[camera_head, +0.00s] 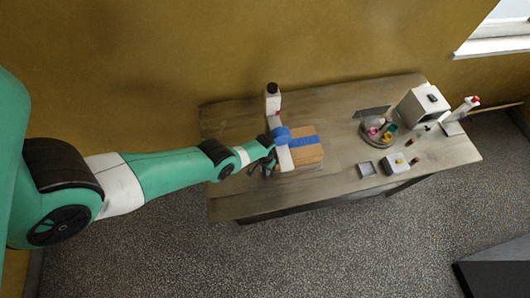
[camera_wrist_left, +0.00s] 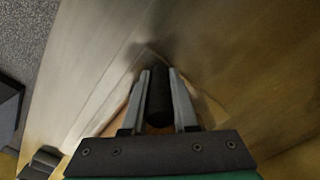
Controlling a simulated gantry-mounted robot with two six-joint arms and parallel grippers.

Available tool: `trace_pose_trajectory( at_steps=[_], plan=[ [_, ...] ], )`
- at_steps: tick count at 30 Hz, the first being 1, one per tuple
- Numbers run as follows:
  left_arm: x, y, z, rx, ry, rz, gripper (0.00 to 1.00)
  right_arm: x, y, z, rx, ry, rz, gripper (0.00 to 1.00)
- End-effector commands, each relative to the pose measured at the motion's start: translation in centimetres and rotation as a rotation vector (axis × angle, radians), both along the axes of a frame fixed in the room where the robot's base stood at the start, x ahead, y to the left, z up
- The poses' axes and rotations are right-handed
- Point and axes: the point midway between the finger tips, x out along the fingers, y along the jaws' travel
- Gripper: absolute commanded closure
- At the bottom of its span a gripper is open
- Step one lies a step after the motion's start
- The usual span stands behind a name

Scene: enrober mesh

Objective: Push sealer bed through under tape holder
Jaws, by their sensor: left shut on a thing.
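A brown box-like block (camera_head: 307,157) with a blue strip across its top sits on the left half of the table; I take it to be on or part of the sealer bed, but cannot tell them apart. A white upright with a dark cap (camera_head: 272,104) and a blue roll (camera_head: 282,134) stand at its left end, apparently the tape holder. My left gripper (camera_head: 268,164) is at the block's left end. In the left wrist view, its fingers (camera_wrist_left: 158,95) are shut on a dark cylindrical handle (camera_wrist_left: 158,100). A brown surface shows partly behind them. My right gripper is out of view.
On the right half of the table (camera_head: 235,190) stand a round tray with colored items (camera_head: 378,133), a white box-shaped machine (camera_head: 424,107), a small grey tray (camera_head: 366,169), a white block (camera_head: 396,164) and a white bottle-like thing (camera_head: 465,108). The table's front left is clear.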

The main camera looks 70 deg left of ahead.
Motion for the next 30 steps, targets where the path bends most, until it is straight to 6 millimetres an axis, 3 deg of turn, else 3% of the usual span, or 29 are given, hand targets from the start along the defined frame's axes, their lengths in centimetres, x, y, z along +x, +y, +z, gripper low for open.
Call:
trace_pose_trajectory(
  at_steps=[8, 9, 13, 23, 30],
  plan=[
    [0.1, 0.1, 0.0, 0.002, -0.004, 0.0, 1.0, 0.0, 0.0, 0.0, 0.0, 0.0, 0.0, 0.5],
    [0.1, 0.0, 0.0, 0.002, -0.004, 0.0, 0.67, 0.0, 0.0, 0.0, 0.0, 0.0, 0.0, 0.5],
    [0.1, 0.0, 0.0, 0.001, -0.002, 0.0, 0.44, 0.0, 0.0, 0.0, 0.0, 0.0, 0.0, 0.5],
    [0.0, 0.0, 0.3, 0.001, -0.001, 0.0, 0.43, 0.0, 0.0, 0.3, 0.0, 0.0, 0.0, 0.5],
    [0.1, 0.0, 3.6, 0.001, -0.001, -0.001, 0.43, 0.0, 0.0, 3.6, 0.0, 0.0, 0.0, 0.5]
  ],
)
